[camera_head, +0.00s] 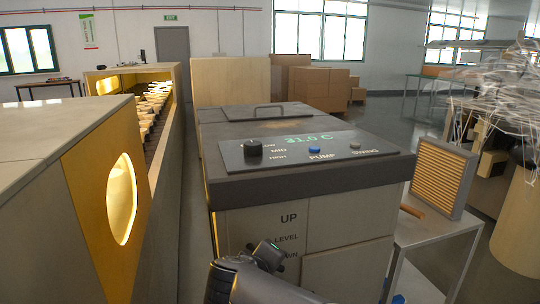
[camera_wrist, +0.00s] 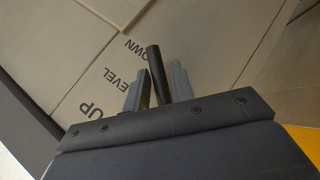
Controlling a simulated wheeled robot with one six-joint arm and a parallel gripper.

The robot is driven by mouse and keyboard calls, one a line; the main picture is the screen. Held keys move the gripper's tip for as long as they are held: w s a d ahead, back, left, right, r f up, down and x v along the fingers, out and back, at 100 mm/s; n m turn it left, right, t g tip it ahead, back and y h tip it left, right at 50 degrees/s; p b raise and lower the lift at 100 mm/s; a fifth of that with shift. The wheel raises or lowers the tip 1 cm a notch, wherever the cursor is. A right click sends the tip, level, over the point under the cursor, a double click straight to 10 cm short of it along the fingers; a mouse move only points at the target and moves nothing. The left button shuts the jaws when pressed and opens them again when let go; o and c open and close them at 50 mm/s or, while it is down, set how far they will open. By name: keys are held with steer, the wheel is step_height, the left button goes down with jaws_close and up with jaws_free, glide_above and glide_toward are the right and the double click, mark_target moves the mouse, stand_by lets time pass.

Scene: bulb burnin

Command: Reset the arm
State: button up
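My gripper (camera_wrist: 160,68) points at the front of a grey cabinet, low in the wrist view. Its two grey fingers stand apart. A dark rod (camera_wrist: 154,62), apparently a lever handle, shows between them, close to the left finger; contact is unclear. In the head view my gripper (camera_head: 268,252) is at the cabinet front, beside the labels UP, LEVEL and a partly covered DOWN. My arm hides the lower front there.
The cabinet's top panel (camera_head: 310,149) has a black knob (camera_head: 253,148), a blue PUMP button (camera_head: 314,150), a SWING button and a display reading 31.0 C. A lit, open-topped enclosure (camera_head: 85,215) stands close on the left. A pleated filter (camera_head: 441,178) stands on a side table at right.

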steer(key=shift+w+d+f, duration=0.2)
steer(key=shift+w+f, duration=0.25)
steer(key=shift+w, duration=0.1)
steer(key=shift+r, duration=0.1)
steer(key=shift+s, duration=0.15)
steer(key=p+v, duration=0.2)
steer(key=v, duration=0.8)
steer(key=b+x, duration=0.2)
steer(key=x, duration=0.8)
steer(key=shift+w+f, duration=0.2)
steer(key=shift+w, duration=0.05)
steer(key=shift+s+r, duration=0.1)
steer(key=shift+r, duration=0.2)
steer(key=shift+d+r+n+h, duration=0.1)
steer(key=shift+n+h, duration=0.2)
steer(key=shift+h, duration=0.1)
